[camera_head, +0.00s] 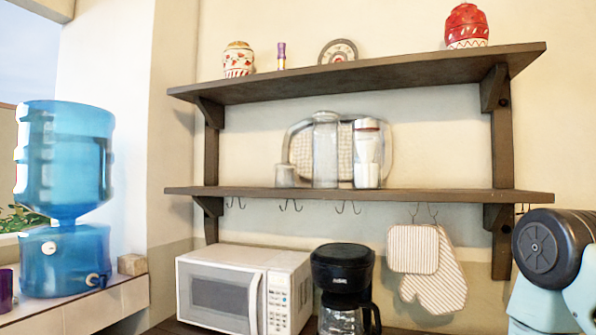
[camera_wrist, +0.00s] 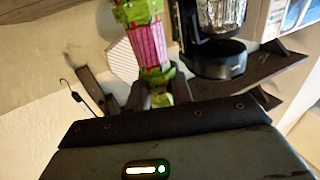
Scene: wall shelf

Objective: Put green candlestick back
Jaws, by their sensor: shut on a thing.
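The green candlestick (camera_wrist: 144,40), with a pink or magenta latticed middle, shows in the wrist view. My gripper (camera_wrist: 158,96) is shut on its narrow green end. The candlestick extends from the fingers toward the top of that picture, where its far end is cut off. Neither the candlestick nor my gripper shows in the head view. The wall shelf there has an upper board (camera_head: 360,72) and a lower board (camera_head: 400,194).
The upper board bears a patterned jar (camera_head: 238,60), a small purple bottle (camera_head: 281,56), a round plate (camera_head: 338,51) and a red jar (camera_head: 466,27). The lower board's right part is bare. Below are a microwave (camera_head: 240,290), coffee maker (camera_head: 343,275) and hanging mitt (camera_head: 438,285).

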